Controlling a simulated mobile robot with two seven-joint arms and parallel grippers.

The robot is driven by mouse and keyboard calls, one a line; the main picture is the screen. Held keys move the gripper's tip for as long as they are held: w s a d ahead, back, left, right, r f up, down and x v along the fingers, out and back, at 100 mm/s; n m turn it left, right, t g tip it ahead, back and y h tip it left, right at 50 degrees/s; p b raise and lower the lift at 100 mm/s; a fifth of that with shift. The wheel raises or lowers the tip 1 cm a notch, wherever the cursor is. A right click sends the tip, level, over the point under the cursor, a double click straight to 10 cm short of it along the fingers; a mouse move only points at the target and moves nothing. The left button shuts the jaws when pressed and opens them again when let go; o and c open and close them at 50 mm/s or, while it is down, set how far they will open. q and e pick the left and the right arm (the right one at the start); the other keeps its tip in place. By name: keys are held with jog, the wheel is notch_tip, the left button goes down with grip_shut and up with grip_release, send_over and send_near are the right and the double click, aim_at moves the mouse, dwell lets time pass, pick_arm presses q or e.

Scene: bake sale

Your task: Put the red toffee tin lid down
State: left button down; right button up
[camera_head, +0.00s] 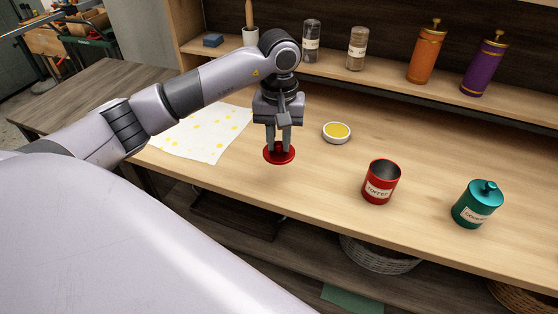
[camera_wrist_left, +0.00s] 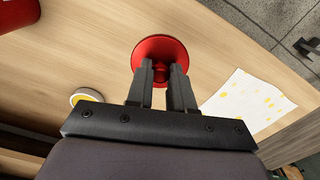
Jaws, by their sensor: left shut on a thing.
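My left gripper (camera_head: 279,147) points down and is shut on the knob of the red toffee tin lid (camera_head: 279,156). In the left wrist view the lid (camera_wrist_left: 160,48) shows as a red disc, with its knob between the fingertips (camera_wrist_left: 161,72). The lid is over the wooden counter, between the spotted cloth and the small bowl. I cannot tell whether it touches the counter. The red toffee tin (camera_head: 380,182) stands upright and open to the right, apart from the lid. My right gripper is not in view.
A teal lidded tin (camera_head: 477,204) stands at the right. A small white bowl with yellow contents (camera_head: 336,132) is right of the lid. A yellow-spotted cloth (camera_head: 205,133) lies at left. Jars and tall bottles (camera_head: 427,52) stand on the back shelf. Bare counter (camera_head: 325,170) lies before the bowl.

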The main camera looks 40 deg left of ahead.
aim_at(279, 153)
pick_arm(q)
notch_tip(279, 153, down, 7)
jog(key=shift+r, duration=0.1)
dwell(0.3)
jog(key=shift+f, duration=0.2)
jog(key=c, duration=1)
grip_release()
